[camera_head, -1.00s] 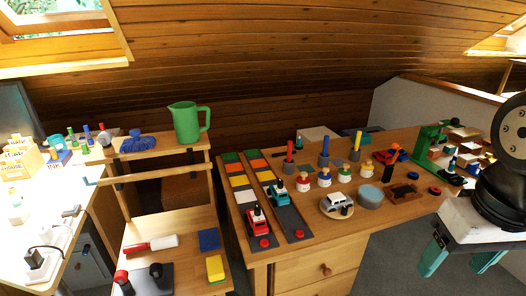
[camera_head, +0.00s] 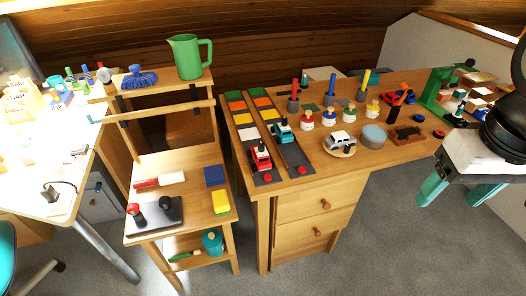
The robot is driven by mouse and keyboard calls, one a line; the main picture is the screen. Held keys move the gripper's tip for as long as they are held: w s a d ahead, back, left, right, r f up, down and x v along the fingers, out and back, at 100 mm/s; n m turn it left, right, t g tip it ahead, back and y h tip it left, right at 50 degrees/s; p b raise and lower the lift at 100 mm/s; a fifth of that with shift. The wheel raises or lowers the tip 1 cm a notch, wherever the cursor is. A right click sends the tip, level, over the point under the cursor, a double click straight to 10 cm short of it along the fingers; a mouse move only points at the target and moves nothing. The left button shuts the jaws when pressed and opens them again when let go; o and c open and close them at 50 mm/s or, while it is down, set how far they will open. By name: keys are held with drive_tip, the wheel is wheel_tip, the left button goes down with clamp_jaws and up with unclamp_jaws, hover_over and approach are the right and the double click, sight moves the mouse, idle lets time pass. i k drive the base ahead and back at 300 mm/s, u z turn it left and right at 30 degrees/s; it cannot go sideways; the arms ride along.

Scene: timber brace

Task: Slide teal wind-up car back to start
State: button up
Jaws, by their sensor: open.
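The teal wind-up car (camera_head: 282,131) sits on the right of two wooden lanes, partway along its dark strip. A red car (camera_head: 260,157) stands on the left lane, near that lane's own red button (camera_head: 267,178). My gripper (camera_head: 458,194) is at the right, in front of the desk, with its two teal fingers wide apart and nothing between them. It is well to the right of the teal car and apart from it.
Several peg figures (camera_head: 329,118) and a white toy car on a round stand (camera_head: 340,143) are right of the lanes. A grey round tin (camera_head: 374,136) and a green press (camera_head: 437,92) stand further right. Grey floor (camera_head: 400,240) is clear in front of the desk.

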sight(284, 135)
drive_tip(key=k, duration=0.4)
drive_tip(key=u, duration=0.9)
drive_tip(key=i, duration=1.3)
drive_tip(key=z, duration=0.9)
